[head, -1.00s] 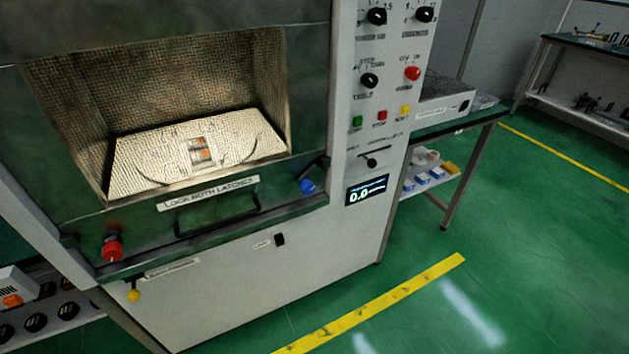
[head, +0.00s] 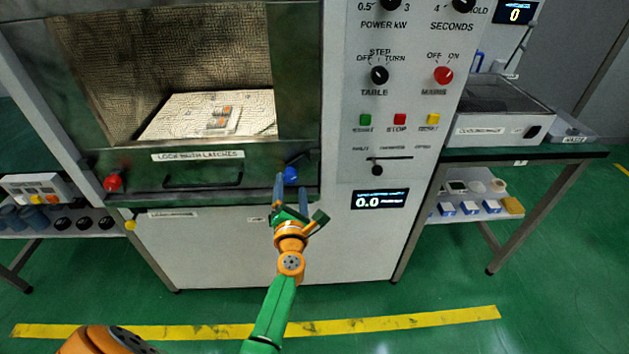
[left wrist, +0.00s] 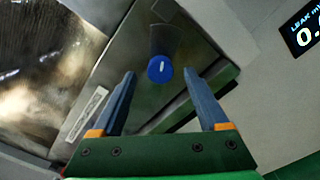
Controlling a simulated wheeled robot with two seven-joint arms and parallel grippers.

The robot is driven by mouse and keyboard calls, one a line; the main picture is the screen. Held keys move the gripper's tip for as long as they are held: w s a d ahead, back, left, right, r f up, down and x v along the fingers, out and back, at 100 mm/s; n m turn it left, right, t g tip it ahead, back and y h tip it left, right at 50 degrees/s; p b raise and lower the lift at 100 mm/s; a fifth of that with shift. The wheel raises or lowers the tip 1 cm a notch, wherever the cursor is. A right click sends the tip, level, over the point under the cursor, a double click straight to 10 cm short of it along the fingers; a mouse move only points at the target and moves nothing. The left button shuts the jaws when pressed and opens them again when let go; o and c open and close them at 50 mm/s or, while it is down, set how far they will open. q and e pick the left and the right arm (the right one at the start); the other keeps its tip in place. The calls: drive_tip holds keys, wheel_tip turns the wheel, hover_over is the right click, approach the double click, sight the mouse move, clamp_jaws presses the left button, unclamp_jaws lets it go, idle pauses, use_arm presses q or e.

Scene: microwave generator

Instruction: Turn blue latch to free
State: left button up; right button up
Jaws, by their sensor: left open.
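The blue latch (head: 291,174) is a knob at the lower right of the microwave door (head: 262,165). In the left wrist view the blue latch (left wrist: 160,69) has a short white line on its face and sits ahead of the fingers, roughly midway between them. My left gripper (head: 292,182) is open in front of the latch; it also shows in the left wrist view (left wrist: 162,80), its two blue-grey fingers spread and empty. Whether the fingertips reach around the knob I cannot tell. My right gripper is not in view.
A red latch (head: 112,182) is at the door's lower left, with a black handle (head: 203,181) between the latches. The control panel (head: 385,120) rises to the right. A table (head: 500,154) stands further right. The green floor in front is clear.

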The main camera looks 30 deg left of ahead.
sight(290, 179)
use_arm(q)
drive_tip(key=w+a, duration=0.1)
drive_tip(key=w+a+b, duration=0.1)
drive_tip(key=shift+w+a+f, duration=0.3)
drive_tip(key=shift+w, duration=0.35)
drive_tip(key=shift+w+d+r, duration=0.1)
drive_tip(key=shift+d+r, duration=0.05)
drive_tip(key=c, duration=0.4)
clamp_jaws()
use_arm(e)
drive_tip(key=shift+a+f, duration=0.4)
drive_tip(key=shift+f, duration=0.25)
